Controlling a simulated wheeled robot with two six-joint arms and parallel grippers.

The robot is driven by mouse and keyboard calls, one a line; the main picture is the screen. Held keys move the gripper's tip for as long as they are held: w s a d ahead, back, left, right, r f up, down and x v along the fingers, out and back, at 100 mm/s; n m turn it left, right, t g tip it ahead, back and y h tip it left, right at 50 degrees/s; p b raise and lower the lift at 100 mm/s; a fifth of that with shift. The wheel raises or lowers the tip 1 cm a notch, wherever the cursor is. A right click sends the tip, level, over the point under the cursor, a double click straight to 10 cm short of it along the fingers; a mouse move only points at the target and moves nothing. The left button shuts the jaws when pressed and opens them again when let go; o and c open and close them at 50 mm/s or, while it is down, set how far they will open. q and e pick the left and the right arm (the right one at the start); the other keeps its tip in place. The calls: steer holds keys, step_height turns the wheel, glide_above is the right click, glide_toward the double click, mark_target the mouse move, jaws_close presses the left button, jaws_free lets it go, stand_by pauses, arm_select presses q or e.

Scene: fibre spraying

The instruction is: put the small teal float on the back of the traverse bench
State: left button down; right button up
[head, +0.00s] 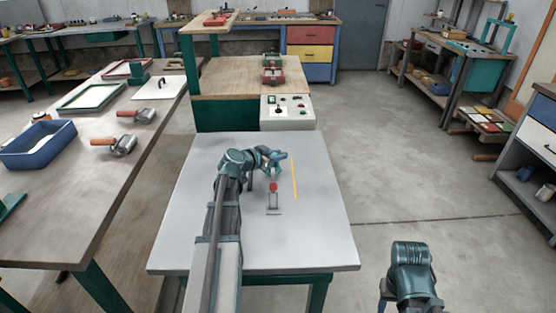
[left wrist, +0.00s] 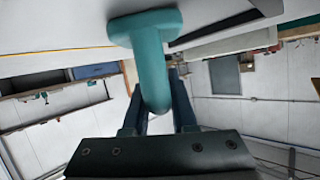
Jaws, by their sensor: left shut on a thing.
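The small teal float (left wrist: 150,55) shows in the left wrist view as a rounded stem with a wider flat end. My left gripper (left wrist: 157,112) is shut on the stem, and its fingers lie on either side of it. In the head view my left gripper (head: 276,163) is over the light grey bench (head: 210,210), which I take to be the traverse bench, towards its back half. The float is hard to tell from the teal gripper there. I cannot tell whether the float touches the bench top. My right gripper is out of view; only part of my right arm shows at lower right.
A red-topped small fixture (head: 273,190) stands on the grey bench near my left gripper, beside a yellow line (head: 294,180). A control box (head: 288,112) stands behind the bench. The left table (head: 70,190) holds rollers, frames and a blue bin (head: 38,145). The bench's right side is clear.

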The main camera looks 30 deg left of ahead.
arm_select(q)
steer(key=c, duration=1.2)
jaws_free()
steer(key=shift+f, duration=0.1)
steer(key=o, duration=0.5)
